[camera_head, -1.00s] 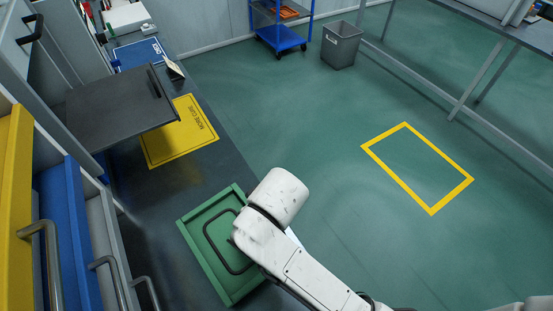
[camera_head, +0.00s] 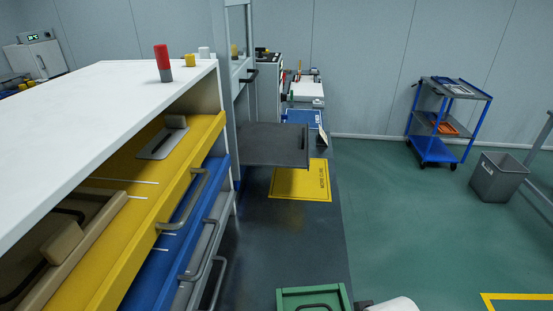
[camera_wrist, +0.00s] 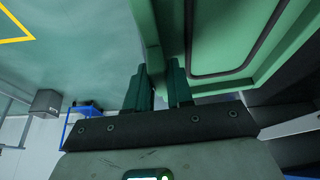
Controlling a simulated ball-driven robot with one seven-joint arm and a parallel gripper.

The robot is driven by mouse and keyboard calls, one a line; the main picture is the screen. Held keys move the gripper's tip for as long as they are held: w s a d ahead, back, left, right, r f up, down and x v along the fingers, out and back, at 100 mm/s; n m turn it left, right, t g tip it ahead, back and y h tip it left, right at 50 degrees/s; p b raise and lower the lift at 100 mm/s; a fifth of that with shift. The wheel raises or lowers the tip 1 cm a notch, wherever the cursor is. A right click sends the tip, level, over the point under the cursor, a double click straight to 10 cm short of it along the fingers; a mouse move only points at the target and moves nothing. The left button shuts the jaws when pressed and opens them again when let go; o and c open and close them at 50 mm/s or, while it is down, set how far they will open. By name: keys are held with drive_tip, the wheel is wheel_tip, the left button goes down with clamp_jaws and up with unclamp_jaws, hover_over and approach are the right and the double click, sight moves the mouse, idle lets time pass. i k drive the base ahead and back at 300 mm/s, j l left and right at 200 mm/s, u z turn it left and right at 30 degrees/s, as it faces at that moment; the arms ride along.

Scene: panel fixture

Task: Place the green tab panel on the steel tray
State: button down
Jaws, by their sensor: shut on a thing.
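The green tab panel (camera_head: 310,292) has a raised rim and a dark looped line on its face. It shows only in part at the bottom edge of the head view and fills the upper right of the wrist view (camera_wrist: 222,25). My gripper (camera_wrist: 159,80) has its two dark green fingers closed at the panel's near edge, shut on it. The gripped part is mostly hidden by the fingers. A dark grey flat tray (camera_head: 272,147), which looks like the steel tray, juts out beyond the drawers with a dark bar at its right side. Its top looks bare.
Open yellow (camera_head: 190,137) and blue (camera_head: 200,188) drawers with grey handles stand at left, under a white top. A yellow mat (camera_head: 312,185) lies on the dark strip below the grey tray. A blue cart (camera_head: 438,150) and grey bin (camera_head: 498,177) stand at the right.

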sight(264, 139)
drive_tip(key=l+z, duration=0.1)
drive_tip(key=z, duration=1.3)
drive_tip(key=i+l+z, duration=0.1)
drive_tip(key=i+l, duration=0.15)
drive_tip(key=i, duration=0.65)
drive_tip(key=i+l+z, duration=0.15)
drive_tip(key=i, duration=0.7)
drive_tip(key=i+u, duration=0.3)
drive_tip(key=i, duration=0.6)
drive_tip(key=i+l+u, duration=0.1)
drive_tip(key=i+u, duration=0.2)
drive_tip(key=i, duration=0.6)
drive_tip(key=i+u, duration=0.1)
drive_tip(key=u, duration=0.9)
drive_tip(key=i+l+u, duration=0.15)
drive_tip(key=u, duration=2.1)
